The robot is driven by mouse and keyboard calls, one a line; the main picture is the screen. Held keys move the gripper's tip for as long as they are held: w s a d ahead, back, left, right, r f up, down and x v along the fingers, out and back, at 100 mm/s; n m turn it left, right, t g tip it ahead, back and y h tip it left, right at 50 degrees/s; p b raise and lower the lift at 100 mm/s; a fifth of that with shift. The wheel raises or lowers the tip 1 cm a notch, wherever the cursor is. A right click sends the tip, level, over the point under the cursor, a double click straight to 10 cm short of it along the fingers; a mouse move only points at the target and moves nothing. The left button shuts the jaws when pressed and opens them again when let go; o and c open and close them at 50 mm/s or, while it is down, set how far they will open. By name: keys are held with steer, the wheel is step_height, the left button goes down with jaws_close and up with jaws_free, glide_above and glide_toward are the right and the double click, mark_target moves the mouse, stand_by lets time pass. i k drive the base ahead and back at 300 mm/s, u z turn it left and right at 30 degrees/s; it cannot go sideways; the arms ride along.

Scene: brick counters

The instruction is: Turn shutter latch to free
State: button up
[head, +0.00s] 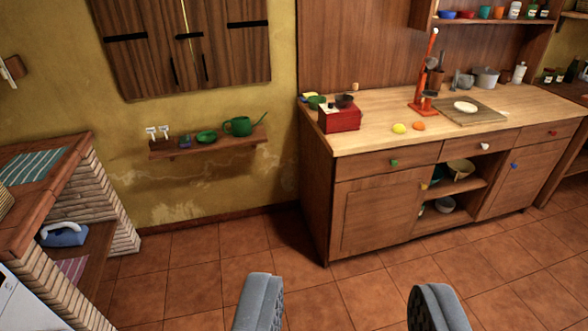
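The wooden shutters (140,50) hang closed on the yellow wall at the upper left, with dark metal hinge straps. A narrow dark latch piece (204,68) sits near the seam between the two leaves. It is too small to tell which way it is turned. My gripper (348,312) shows at the bottom middle with its two grey fingers wide apart. Nothing is between them. It is well away from the shutters, over the tiled floor.
A small wall shelf (212,147) below the shutters holds a green watering can (238,125). A wooden counter (400,143) with drawers stands at the right. A brick counter (118,222) stands at the left. Tiled floor (205,268) lies clear between them.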

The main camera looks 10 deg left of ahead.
mark_target(194, 34)
steer(key=u, duration=0.15)
steer(key=i, duration=1.3)
steer(key=u, duration=0.65)
steer(key=i, duration=1.25)
steer(key=u, duration=0.7)
steer(key=i, duration=0.9)
steer(key=u, duration=0.25)
